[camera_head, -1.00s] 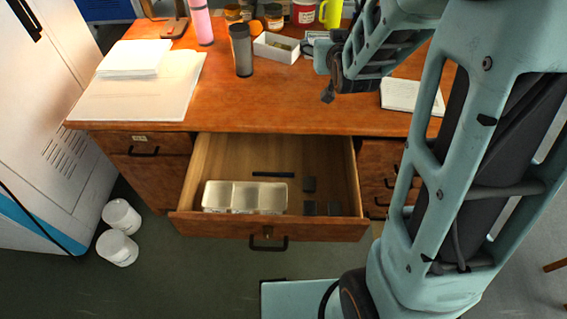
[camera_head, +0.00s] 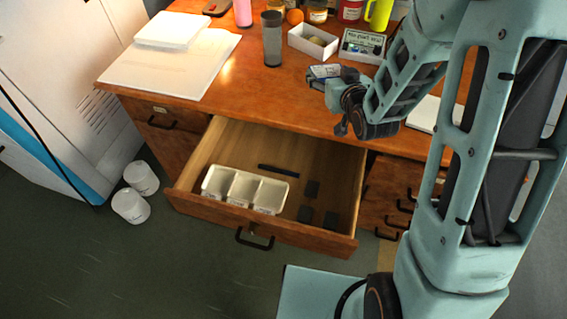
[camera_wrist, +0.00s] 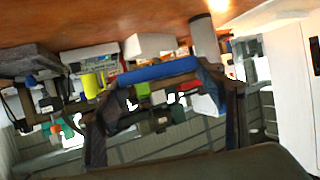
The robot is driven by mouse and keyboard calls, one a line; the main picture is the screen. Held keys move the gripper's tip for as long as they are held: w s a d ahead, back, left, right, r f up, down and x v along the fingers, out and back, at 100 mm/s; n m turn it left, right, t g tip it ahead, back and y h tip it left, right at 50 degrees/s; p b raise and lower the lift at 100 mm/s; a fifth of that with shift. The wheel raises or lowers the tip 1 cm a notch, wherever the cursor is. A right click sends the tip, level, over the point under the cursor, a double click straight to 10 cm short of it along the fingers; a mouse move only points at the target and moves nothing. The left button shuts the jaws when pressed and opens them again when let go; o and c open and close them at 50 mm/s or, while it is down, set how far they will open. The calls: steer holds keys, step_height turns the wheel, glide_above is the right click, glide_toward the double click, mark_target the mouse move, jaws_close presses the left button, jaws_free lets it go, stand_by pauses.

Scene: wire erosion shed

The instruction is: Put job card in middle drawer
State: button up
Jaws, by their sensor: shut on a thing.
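The job card, a small flat piece with white and blue on it (camera_head: 325,71), is at the tip of my gripper (camera_head: 320,80). In the wrist view it shows as a blue strip (camera_wrist: 158,72) between the two dark fingers, and my gripper is shut on it. Its face is mostly hidden there. My gripper is above the desk's front part, behind and right of the open middle drawer (camera_head: 205,218). The drawer is pulled well out; its bare wooden floor shows.
In the drawer are a white three-part tray (camera_head: 243,190), a dark strip (camera_head: 278,171) and several dark blocks (camera_head: 305,214). On the desk (camera_head: 220,80) stand a grey tumbler (camera_head: 272,40), an open white box (camera_head: 313,41) and a printed box (camera_head: 362,46). White tubs stand on the floor at left.

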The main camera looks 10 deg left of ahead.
steer(key=s+a+f+n+g+y, duration=0.1)
steer(key=s+a+f+n+y, duration=0.1)
steer(key=s+a+f, duration=0.4)
steer(key=s+a+f+n+g+y, duration=0.1)
steer(key=s+a+f+n+y, duration=0.1)
steer(key=s+a, duration=0.35)
steer(key=s+a+f+n+g+y, duration=0.3)
steer(key=s+a+n+g, duration=0.1)
steer(key=s+a, duration=1)
steer(key=b, duration=1.7)
glide_above(241, 163)
steer(key=shift+n+g, duration=0.3)
steer(key=f, duration=0.9)
steer(key=shift+s, duration=0.35)
steer(key=shift+w+f+b, duration=0.2)
steer(key=shift+f+b, duration=0.3)
steer(key=shift+f, duration=0.55)
steer(key=shift+w+f+b, duration=0.2)
steer(key=shift+f+b, duration=0.25)
steer(key=shift+f, duration=0.55)
